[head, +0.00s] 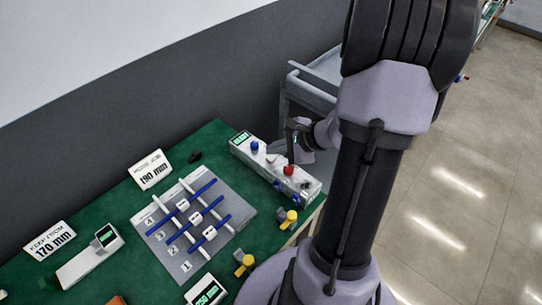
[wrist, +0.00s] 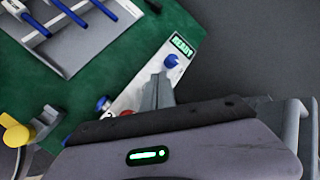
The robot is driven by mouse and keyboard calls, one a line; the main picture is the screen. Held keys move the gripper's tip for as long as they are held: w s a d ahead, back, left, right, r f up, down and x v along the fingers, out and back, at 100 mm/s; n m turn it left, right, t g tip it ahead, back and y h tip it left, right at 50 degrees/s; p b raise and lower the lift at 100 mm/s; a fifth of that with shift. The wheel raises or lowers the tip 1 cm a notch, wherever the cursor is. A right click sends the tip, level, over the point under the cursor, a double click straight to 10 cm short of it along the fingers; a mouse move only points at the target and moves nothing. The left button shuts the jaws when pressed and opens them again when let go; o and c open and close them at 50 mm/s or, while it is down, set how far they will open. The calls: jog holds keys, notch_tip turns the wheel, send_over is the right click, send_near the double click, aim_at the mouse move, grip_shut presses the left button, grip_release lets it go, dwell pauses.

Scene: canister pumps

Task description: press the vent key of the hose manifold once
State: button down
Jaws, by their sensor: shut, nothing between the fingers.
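A long white box (head: 262,160) with a green-lit display stands at the right of the green table; in the wrist view its display (wrist: 182,46) reads READY. It carries a blue knob (head: 254,146) near the display, which also shows in the wrist view (wrist: 171,61), and a red knob (head: 289,170) farther along. No label reading vent key is legible. My gripper (head: 291,158) is shut and empty, pointing down over the box between the blue and red knobs. In the wrist view its fingers (wrist: 158,90) cover part of the box; contact cannot be told.
A grey board (head: 179,257) with blue rods and numbered rows lies left of the box. Yellow-topped knobs (head: 289,217) stand by the table's near edge. Signs (head: 150,170) line the back. A grey cart (head: 316,72) stands behind the table.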

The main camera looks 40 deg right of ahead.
aim_at(274, 159)
jog(key=shift+r+p, duration=1.9)
jog(key=shift+r, duration=0.7)
jog(key=shift+f, duration=0.1)
